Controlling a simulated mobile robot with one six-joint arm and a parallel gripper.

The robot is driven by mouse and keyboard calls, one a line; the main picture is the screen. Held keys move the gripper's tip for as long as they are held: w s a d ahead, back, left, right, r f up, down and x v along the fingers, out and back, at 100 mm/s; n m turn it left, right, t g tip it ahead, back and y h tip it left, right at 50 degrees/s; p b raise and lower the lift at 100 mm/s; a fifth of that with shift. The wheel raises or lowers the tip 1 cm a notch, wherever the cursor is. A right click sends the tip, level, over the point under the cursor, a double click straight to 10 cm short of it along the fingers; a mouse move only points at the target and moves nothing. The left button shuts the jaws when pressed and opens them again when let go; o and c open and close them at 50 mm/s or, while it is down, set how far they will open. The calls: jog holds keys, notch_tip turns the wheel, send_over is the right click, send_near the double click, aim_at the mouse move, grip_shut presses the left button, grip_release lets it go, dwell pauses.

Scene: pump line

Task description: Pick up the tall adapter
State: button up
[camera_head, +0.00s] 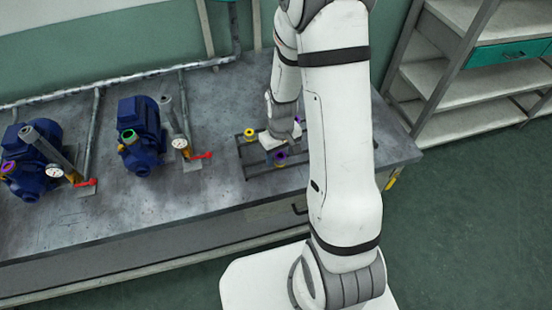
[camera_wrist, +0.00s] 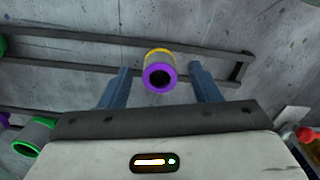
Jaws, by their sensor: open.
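In the wrist view an adapter (camera_wrist: 159,68) with a purple rim, a grey body and a yellow band stands between my fingertips, slightly beyond them. I see it nearly end-on, so its height is hard to judge. My gripper (camera_wrist: 159,78) is open, with a blue finger on each side of the adapter and visible gaps to both. In the head view my gripper (camera_head: 270,140) is over the dark rack (camera_head: 243,160) on the bench. A purple-topped piece (camera_head: 280,158) and a yellow-topped piece (camera_head: 249,134) show beside it. I cannot tell which is the tall adapter.
A green-rimmed adapter (camera_wrist: 36,135) lies to the left in the wrist view. A red-topped part (camera_wrist: 308,136) is at the right edge. Two blue pumps (camera_head: 138,135) with gauges and red-handled valves stand left on the bench. Shelves (camera_head: 470,85) stand at right.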

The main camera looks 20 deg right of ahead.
jog(key=shift+f, duration=0.7)
jog(key=c, duration=1.1)
